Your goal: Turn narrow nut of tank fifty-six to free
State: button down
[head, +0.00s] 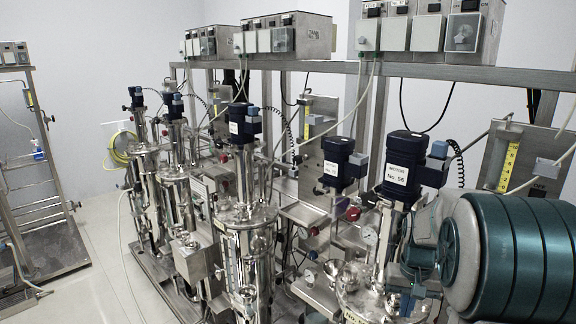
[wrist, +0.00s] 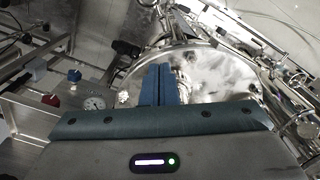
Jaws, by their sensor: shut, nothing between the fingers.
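Tank fifty-six (head: 352,300) is the steel vessel at the lower right of the head view, under the dark blue motor (head: 400,165) labelled No. 56. Its round steel lid (wrist: 215,80) fills the middle of the wrist view. My gripper (wrist: 157,68) shows its two blue fingers shut together, with nothing between them, pointing over the lid. A steel fitting is partly hidden just right of the fingers. I cannot tell which fitting is the narrow nut. In the head view my teal arm covers the tank's right side.
The neighbouring motor (head: 338,162) and the steel frame rail (head: 430,70) stand close. Open floor (head: 90,245) lies to the left.

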notch_tip(320, 180, up, 5)
jog(key=p, duration=0.3)
jog(key=f+n+b, duration=0.1)
jog(key=f+n, duration=0.1)
jog(key=f+n+b, duration=0.2)
jog(key=a+f+n+b, duration=0.1)
jog(key=f+n, duration=0.1)
jog(key=shift+w+f, duration=0.1)
jog(key=shift+w, duration=0.05)
dwell(0.9)
jog(key=shift+w, duration=0.25)
dwell(0.6)
